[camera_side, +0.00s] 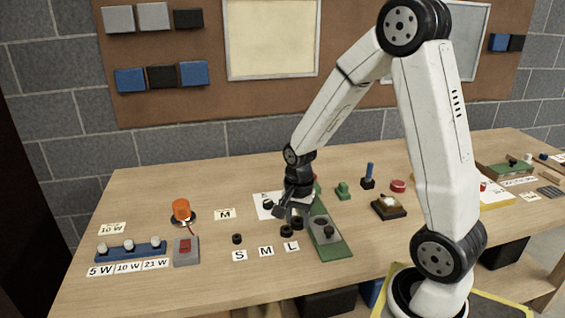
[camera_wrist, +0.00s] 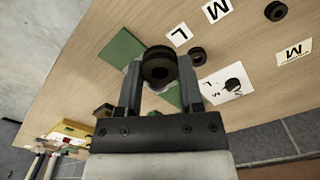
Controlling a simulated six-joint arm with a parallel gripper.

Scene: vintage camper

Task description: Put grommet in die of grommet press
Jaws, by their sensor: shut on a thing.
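My gripper (camera_wrist: 159,85) is shut on a black ring-shaped grommet (camera_wrist: 159,68), with its fingers on either side of the ring. In the side view my gripper (camera_side: 291,212) hangs low beside the green-based press (camera_side: 333,248); its base also shows in the wrist view (camera_wrist: 122,46), beneath and behind the held grommet. The press carries a dark knob (camera_side: 329,231). The held grommet hides part of the press in the wrist view, so I cannot see the die clearly. Another grommet (camera_side: 286,231) lies by the L card (camera_side: 291,247), and another (camera_side: 237,239) by the S card (camera_side: 239,255).
The M card (camera_side: 266,251) has no grommet beside it. A white sheet (camera_wrist: 222,93) with a dark shape lies near my gripper. An orange beacon (camera_side: 181,210), a red-switch box (camera_side: 186,250) and a blue strip (camera_side: 131,251) stand left. Small fixtures stand behind and right.

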